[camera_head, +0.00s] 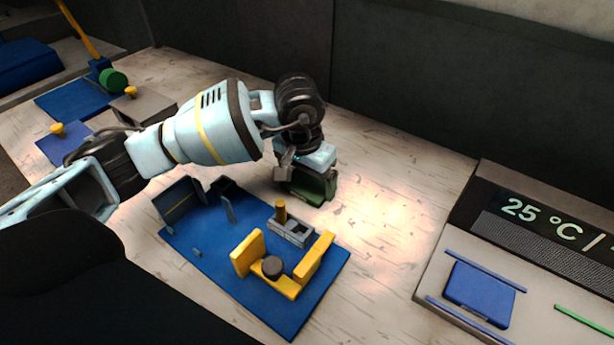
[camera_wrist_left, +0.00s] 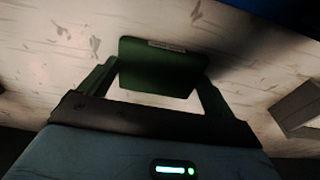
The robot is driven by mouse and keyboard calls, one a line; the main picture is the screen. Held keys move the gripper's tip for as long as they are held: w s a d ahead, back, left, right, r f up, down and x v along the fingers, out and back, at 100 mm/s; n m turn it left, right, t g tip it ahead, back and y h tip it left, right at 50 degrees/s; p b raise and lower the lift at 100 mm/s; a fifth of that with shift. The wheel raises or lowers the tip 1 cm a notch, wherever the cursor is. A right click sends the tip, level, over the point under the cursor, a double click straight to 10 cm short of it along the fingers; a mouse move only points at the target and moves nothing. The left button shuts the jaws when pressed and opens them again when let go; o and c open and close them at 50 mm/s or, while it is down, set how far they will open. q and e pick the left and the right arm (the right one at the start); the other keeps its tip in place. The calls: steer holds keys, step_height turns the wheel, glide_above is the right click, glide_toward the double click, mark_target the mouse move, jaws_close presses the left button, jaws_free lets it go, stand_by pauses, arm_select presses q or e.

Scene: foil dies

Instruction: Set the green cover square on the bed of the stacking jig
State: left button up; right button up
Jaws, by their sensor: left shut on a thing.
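The green cover (camera_wrist_left: 160,68) is a flat dark-green piece with a pale label strip along one edge, seen in the left wrist view. My left gripper (camera_wrist_left: 158,88) is shut on it, with a finger at each side. In the head view the green cover (camera_head: 314,188) hangs under my left gripper (camera_head: 305,172), which hides part of it. It is low over the bench, behind the blue base (camera_head: 215,268) of what looks like the stacking jig. Yellow corner pieces (camera_head: 312,262) and a dark round knob (camera_head: 272,266) stand on that base. My right gripper is not in view.
A grey block with a yellow post (camera_head: 290,230) and upright dark-blue plates (camera_head: 182,200) stand on the base. A unit reading 25 °C (camera_head: 540,219) and a blue square plate (camera_head: 480,293) are at the right. Bare bench (camera_head: 400,190) lies between.

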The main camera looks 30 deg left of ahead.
arm_select(q)
steer(key=shift+f, duration=0.15)
steer(key=o, duration=0.7)
